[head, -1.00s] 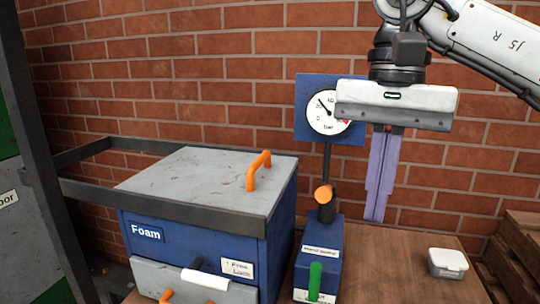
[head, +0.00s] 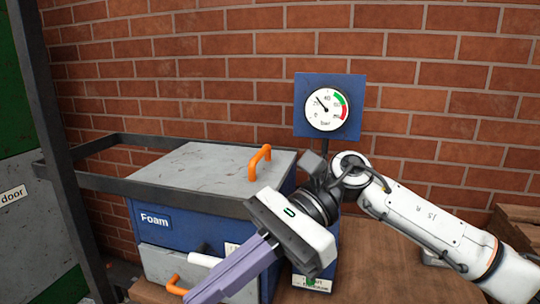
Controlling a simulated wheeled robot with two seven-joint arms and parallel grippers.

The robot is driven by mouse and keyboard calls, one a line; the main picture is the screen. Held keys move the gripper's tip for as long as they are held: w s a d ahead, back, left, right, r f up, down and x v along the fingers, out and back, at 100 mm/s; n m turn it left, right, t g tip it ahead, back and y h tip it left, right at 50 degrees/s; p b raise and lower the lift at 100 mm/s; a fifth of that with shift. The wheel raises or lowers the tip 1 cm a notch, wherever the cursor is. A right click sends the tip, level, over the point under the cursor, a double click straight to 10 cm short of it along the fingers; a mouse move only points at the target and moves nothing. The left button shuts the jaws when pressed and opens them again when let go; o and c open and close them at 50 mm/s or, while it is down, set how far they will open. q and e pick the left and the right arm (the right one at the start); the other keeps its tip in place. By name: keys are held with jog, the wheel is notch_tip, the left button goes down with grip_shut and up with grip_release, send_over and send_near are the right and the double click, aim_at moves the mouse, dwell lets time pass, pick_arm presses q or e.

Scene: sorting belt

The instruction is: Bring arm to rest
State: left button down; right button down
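My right arm comes in from the right, and its gripper (head: 200,295) hangs tilted down and left in front of the blue foam cabinet (head: 150,240). Its two purple fingers lie together with no gap that I can see and nothing between them. My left gripper is not in view.
The cabinet has a grey lid (head: 205,172) with an orange handle (head: 260,160) and a dark rail around it. A pressure gauge (head: 326,108) on a blue plate stands behind my arm. My arm mostly hides a small white box. The wooden bench (head: 375,270) has bare room at the right.

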jog(key=w+a+m+t+y, duration=0.1)
jog(key=w+m+t+y, duration=0.35)
jog(key=m, duration=0.65)
jog(key=w+m+t+y, duration=0.2)
jog(key=m+t+y, duration=0.4)
jog(key=m+y, duration=0.3)
jog(key=w+d+f+m+t+h, duration=0.3)
jog(key=d+f+m+t+h, duration=0.35)
jog(key=f+m, duration=0.5)
jog(key=w+d+f+m+t+h, duration=0.2)
jog(key=d+f+m+t+h, duration=0.45)
jog(key=m, duration=0.85)
jog(key=s+d+f+m+g+h, duration=0.1)
jog(key=s+d+f+m+h, duration=0.25)
jog(key=f, duration=0.55)
jog(key=s+d+f+m+g+h, duration=0.2)
jog(key=s+f+m+h, duration=0.15)
jog(key=f, duration=0.45)
jog(key=s+d+f+m+g+h, duration=0.1)
jog(key=s+d+f+m+g, duration=0.1)
jog(key=s+f, duration=0.4)
jog(key=s+d+f+m+g+h, duration=0.1)
jog(key=s+d+f+m+g, duration=0.2)
jog(key=s+f, duration=0.3)
jog(key=shift+s+d+m, duration=0.65)
jog(key=shift+s, duration=0.5)
